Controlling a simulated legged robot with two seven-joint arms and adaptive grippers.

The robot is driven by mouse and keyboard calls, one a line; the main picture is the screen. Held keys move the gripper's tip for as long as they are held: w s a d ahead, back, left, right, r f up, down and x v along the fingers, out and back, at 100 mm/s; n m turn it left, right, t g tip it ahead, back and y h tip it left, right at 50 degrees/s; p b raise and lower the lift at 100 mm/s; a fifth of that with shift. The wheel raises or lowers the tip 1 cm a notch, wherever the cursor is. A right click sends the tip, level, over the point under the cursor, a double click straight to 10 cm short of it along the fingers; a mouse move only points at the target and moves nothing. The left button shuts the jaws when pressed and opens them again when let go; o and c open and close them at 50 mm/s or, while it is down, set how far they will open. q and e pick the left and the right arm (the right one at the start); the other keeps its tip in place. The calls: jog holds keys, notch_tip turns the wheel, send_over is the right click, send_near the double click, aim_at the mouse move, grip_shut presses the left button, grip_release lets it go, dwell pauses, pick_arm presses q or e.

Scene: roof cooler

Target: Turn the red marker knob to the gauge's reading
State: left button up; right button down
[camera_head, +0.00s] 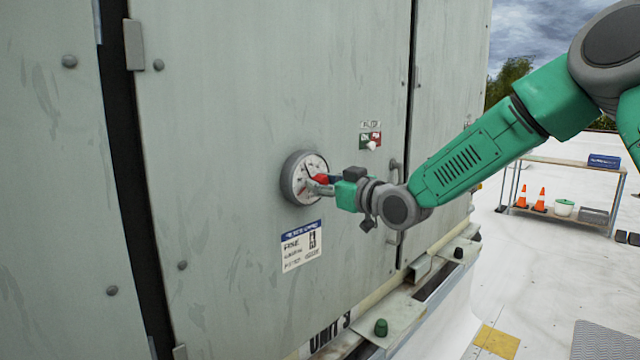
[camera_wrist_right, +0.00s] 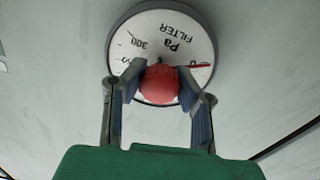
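The round white gauge (camera_head: 296,185) with a grey rim is on the cabinet door. In the right wrist view its face (camera_wrist_right: 150,35) appears upside down, with "Pa", "FILTER" and "300" legible. The red marker knob (camera_head: 321,179) stands out from the dial; it also shows in the right wrist view (camera_wrist_right: 160,85). A thin red line reaches from near the knob toward the right rim there. My right gripper (camera_wrist_right: 161,82) has a finger on each side of the knob, apparently touching it. The knob and fingers hide part of the dial, and the gauge's reading is unclear. My left gripper is out of view.
A label (camera_head: 301,246) is below the gauge, and a small red and green switch plate (camera_head: 370,141) is up to its right. A door handle (camera_head: 394,175) is behind my right wrist. A shelf (camera_head: 570,162) with cones stands far right.

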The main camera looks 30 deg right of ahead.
jog(key=shift+m, duration=0.4)
jog(key=m, duration=0.3)
jog(key=shift+d+r+m+p, duration=0.1)
jog(key=shift+m+p, duration=0.25)
jog(key=shift+m, duration=0.05)
jog(key=m, duration=0.4)
jog(key=shift+b, duration=0.3)
jog(key=m+b, duration=0.2)
jog(key=m, duration=0.3)
jog(key=m+b, duration=0.2)
jog(key=m, duration=0.2)
jog(key=shift+g+y, duration=0.3)
jog(key=shift+m+b, duration=0.35)
jog(key=shift+m, duration=0.05)
jog(key=c, duration=1.2)
grip_release()
jog(key=shift+w, duration=0.1)
jog(key=shift+d+f, duration=0.2)
